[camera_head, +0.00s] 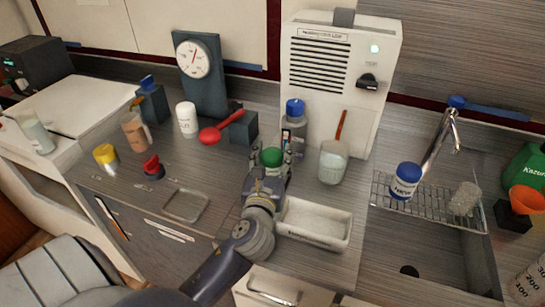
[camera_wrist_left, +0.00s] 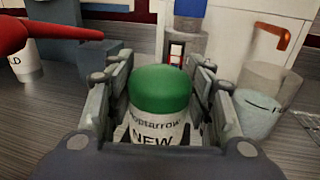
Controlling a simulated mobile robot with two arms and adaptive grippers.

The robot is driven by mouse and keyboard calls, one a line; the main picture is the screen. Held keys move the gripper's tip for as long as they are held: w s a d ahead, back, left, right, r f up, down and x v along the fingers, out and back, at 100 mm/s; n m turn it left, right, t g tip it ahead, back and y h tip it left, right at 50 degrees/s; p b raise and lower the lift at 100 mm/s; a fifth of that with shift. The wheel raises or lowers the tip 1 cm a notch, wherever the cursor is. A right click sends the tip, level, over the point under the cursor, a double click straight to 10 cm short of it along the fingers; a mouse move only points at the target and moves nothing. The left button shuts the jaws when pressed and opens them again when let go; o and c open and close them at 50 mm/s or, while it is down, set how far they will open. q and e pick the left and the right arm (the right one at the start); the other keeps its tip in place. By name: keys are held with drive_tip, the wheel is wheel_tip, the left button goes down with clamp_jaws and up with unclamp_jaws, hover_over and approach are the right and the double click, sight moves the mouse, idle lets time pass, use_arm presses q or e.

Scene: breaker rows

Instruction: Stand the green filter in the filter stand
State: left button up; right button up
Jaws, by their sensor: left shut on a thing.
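The green filter (camera_head: 271,157) has a green cap and a white body; it shows close up in the left wrist view (camera_wrist_left: 160,95) with "NEW" printed on it. My left gripper (camera_head: 270,168) is shut on it, with fingers on both sides, and the filter is upright. The filter's lower end is hidden by the gripper. I cannot tell for sure which thing is the filter stand; a dark blue block (camera_head: 243,128) sits behind and left of the gripper. My right gripper is not in view.
A red ladle (camera_head: 212,134) lies by the blue block. A clear jug (camera_head: 333,162) is right of the gripper, and a white tray (camera_head: 345,238) is in front. A blue-capped jar (camera_head: 405,180) sits on the wire rack over the sink. A red-topped item (camera_head: 153,167) is left.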

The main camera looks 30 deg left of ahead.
use_arm(q)
drive_tip(key=shift+f, duration=0.15)
drive_tip(key=o, duration=1.2)
drive_tip(key=shift+o, duration=0.5)
drive_tip(key=shift+r, duration=0.2)
drive_tip(key=b+v, duration=0.1)
drive_tip(key=v, duration=1)
drive_tip(key=shift+s+b, duration=0.1)
drive_tip(key=shift+b, duration=0.3)
drive_tip(key=shift+s+d, duration=0.2)
drive_tip(key=shift+s, duration=0.2)
